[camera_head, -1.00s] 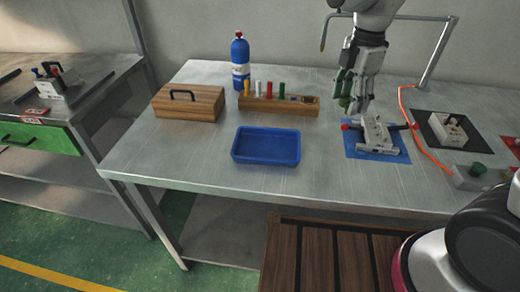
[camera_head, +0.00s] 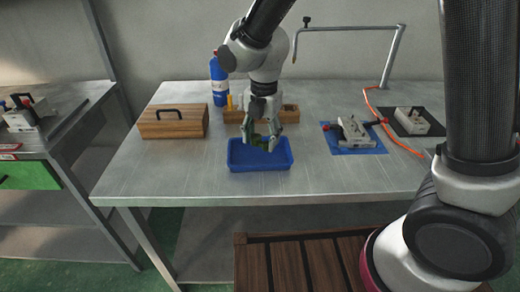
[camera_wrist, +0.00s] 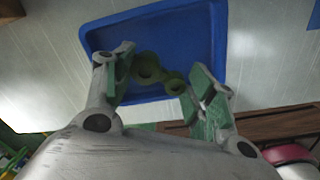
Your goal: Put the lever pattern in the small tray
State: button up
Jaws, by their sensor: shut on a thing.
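The lever pattern is a dark green part with rounded ends, seen between the fingers in the wrist view (camera_wrist: 148,69). My gripper (camera_head: 262,143) is shut on it and points down over the small blue tray (camera_head: 260,168). In the wrist view the blue tray (camera_wrist: 212,22) lies beneath the pattern and both fingers. The pattern is partly hidden by the fingers in the head view, and its exact height above the tray floor cannot be told. No other thing shows in the tray.
A wooden box with a black handle (camera_head: 172,122) stands left of the tray. A wooden rack (camera_head: 234,115) and a blue bottle (camera_head: 218,78) are behind it. A grey metal mould (camera_head: 353,131) rests on a blue mat (camera_head: 370,148) to the right. Bare bench lies between.

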aim_at(262, 142)
jog(key=shift+f, duration=2.1)
jog(key=shift+f, duration=0.1)
jog(key=o, duration=0.9)
jog(key=shift+c, duration=0.2)
